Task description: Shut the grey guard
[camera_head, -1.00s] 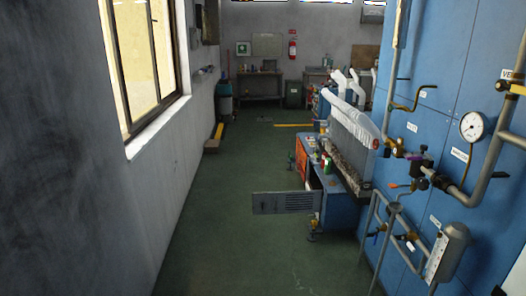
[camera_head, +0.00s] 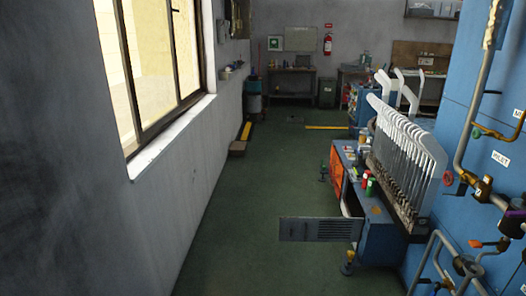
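The grey guard (camera_head: 320,229) is a flat panel with vent slots. It stands swung out to the left from the near end of the blue machine base (camera_head: 379,243), into the aisle. A dark opening shows in the base beside the panel's right end. White sock-shaped boards (camera_head: 408,150) stand in a row on top of the machine. My gripper is not in view.
A blue cabinet with pipes and valves (camera_head: 483,187) stands close on the right. Cans (camera_head: 370,186) stand on the machine's ledge. A bin (camera_head: 254,102) and a bench (camera_head: 292,80) are at the back.

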